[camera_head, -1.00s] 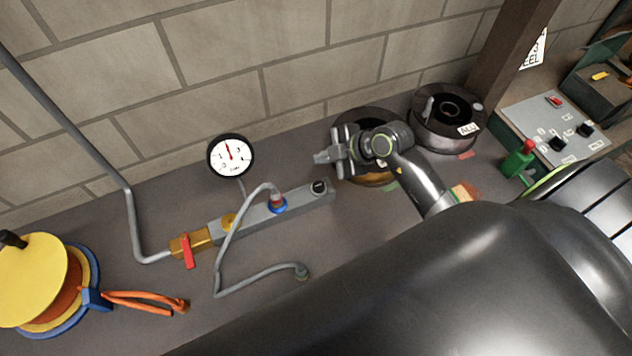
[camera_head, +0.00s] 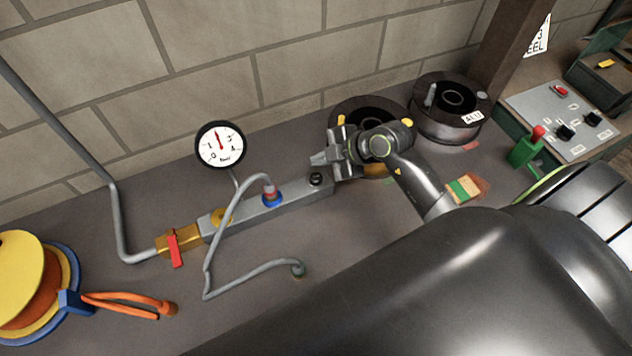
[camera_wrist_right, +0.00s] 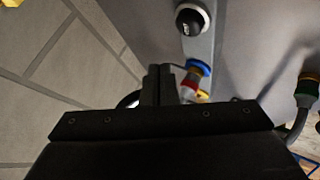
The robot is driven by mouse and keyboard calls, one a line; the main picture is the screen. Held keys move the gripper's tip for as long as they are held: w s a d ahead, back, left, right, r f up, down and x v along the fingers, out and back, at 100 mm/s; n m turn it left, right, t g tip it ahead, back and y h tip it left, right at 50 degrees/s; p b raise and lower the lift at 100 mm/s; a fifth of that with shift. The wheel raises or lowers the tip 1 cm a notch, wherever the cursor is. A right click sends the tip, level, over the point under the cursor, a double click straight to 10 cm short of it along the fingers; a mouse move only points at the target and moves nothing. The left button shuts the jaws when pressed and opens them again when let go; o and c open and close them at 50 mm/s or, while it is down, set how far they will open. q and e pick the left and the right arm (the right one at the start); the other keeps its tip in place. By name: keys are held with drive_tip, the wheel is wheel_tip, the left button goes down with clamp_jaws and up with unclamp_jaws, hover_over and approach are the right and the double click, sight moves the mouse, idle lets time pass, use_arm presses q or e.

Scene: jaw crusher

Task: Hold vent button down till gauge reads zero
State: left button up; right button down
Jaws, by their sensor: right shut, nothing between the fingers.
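The vent button (camera_head: 316,179) is a round black cap on the right end of the grey manifold block (camera_head: 262,207). It also shows near the top of the right wrist view (camera_wrist_right: 190,20). The round white gauge (camera_head: 220,146) stands on the manifold's left part; its red needle points nearly straight up, clearly off zero. My right gripper (camera_head: 318,160) is shut and empty. In the head view its tips appear just above the button; I see no contact. The fingers also show in the right wrist view (camera_wrist_right: 160,85). My left gripper is not in view.
A grey hose (camera_head: 214,240) loops from the blue-collared fitting (camera_head: 272,197) to the bench. A red-handled valve (camera_head: 175,250) is at the manifold's left. A dark round pot (camera_head: 372,112) stands behind my gripper, with another (camera_head: 447,108) to its right. A control panel (camera_head: 556,120) is far right.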

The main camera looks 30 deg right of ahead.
sight(320, 177)
wheel_tip(320, 177, down, 4)
drive_tip(key=shift+r+b, duration=0.25)
drive_tip(key=shift+b, duration=0.5)
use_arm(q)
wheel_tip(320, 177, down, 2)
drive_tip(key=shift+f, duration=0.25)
use_arm(e)
drive_tip(key=shift+f, duration=0.1)
idle(1.0)
drive_tip(key=shift+f, duration=0.3)
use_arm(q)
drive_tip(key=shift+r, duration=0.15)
use_arm(e)
drive_tip(key=shift+f, duration=0.65)
idle(3.1)
drive_tip(key=shift+r, duration=0.15)
use_arm(q)
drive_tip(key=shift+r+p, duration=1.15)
drive_tip(key=shift+p, duration=0.2)
use_arm(e)
drive_tip(key=shift+r, duration=0.85)
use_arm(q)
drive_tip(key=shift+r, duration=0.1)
use_arm(e)
drive_tip(key=shift+r, duration=0.1)
